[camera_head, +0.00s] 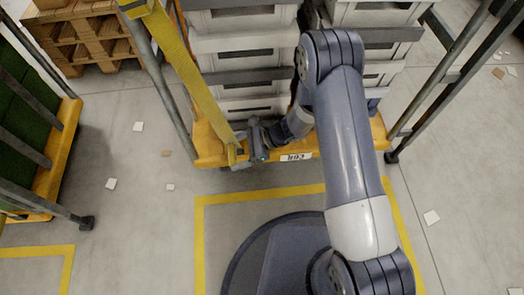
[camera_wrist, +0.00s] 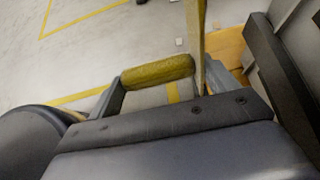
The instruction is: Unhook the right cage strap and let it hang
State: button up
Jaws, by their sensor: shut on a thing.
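A yellow strap (camera_head: 185,62) runs from the top left of the middle cage down to the left front corner of its yellow base (camera_head: 215,150). My gripper (camera_head: 242,156) is at the strap's lower end, just in front of the base. In the wrist view a yellow rounded grip (camera_wrist: 158,71) lies between my fingers, and my gripper is shut on it. The strap (camera_wrist: 195,35) shows edge-on beside the grip's right end. Any hook is hidden or too small to tell, so I cannot see whether the strap is still fastened.
The cage holds stacked grey-white crates (camera_head: 240,45) close behind my gripper. Its grey right post (camera_head: 435,75) stands beyond my arm. Another cage (camera_head: 58,150) with green contents stands at the left, and a wooden pallet (camera_head: 95,42) behind. Open floor with paper scraps lies between the cages.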

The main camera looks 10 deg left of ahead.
jog(key=s+a+f+b, duration=0.1)
jog(key=s+a+b, duration=0.1)
jog(key=a, duration=0.4)
jog(key=shift+s+f+g+y, duration=0.15)
jog(key=shift+s+g+y, duration=0.15)
jog(key=shift+s+y, duration=0.15)
jog(key=o, duration=1.2)
jog(key=shift+o, duration=0.2)
jog(key=shift+w, duration=0.1)
jog(key=p+v, duration=0.3)
jog(key=v, duration=0.8)
jog(key=shift+a, duration=0.15)
